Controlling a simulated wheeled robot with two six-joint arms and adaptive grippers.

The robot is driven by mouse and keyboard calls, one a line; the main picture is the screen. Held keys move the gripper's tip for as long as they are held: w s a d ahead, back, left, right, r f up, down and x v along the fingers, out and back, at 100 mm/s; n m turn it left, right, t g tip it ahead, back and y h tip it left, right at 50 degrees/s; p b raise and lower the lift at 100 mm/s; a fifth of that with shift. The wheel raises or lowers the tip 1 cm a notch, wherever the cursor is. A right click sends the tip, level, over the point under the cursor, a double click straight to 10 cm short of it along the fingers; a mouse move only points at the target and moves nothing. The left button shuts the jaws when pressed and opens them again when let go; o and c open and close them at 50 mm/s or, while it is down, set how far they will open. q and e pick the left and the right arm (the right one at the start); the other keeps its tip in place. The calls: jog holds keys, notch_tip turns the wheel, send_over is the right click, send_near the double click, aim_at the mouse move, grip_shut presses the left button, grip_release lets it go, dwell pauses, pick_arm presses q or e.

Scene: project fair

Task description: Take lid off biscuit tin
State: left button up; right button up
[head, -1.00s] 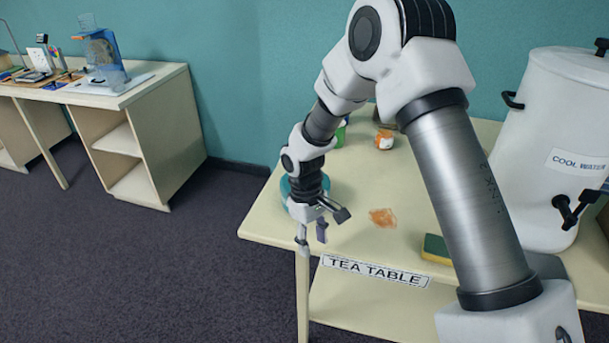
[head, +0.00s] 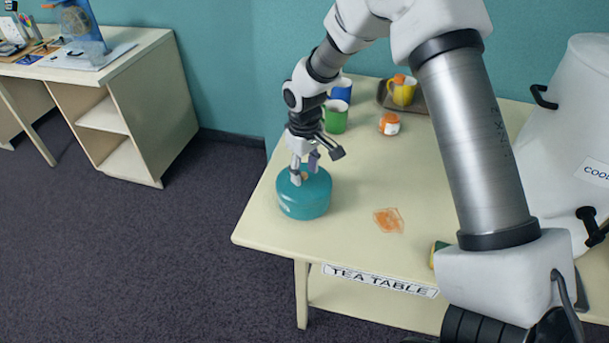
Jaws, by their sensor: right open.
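The biscuit tin (head: 303,203) is a round teal tin near the left edge of the tea table, with its lid (head: 318,182) on. A small tan knob (head: 304,176) shows on top of the lid, partly hidden by the fingers. My right gripper (head: 304,168) is open and points down over the lid, its fingertips close around or just above the knob. I cannot tell whether the fingers touch it. My left gripper is not in view.
On the tea table (head: 350,240) stand a green cup (head: 336,118), a blue cup (head: 342,92), an orange-lidded jar (head: 389,124) and a tray (head: 421,102) with a yellow mug (head: 402,91).

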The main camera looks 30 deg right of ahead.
jog(key=shift+w+d+f, duration=0.15)
jog(key=shift+w+f, duration=0.2)
jog(key=shift+f, duration=0.15)
jog(key=shift+s+a+r, duration=0.2)
jog(key=shift+s+r, duration=0.05)
jog(key=shift+c, duration=0.4)
jog(key=shift+s+a+r, duration=0.1)
jog(key=shift+s, duration=0.1)
jog(key=c, duration=0.5)
grip_shut()
jog(key=shift+w, duration=0.1)
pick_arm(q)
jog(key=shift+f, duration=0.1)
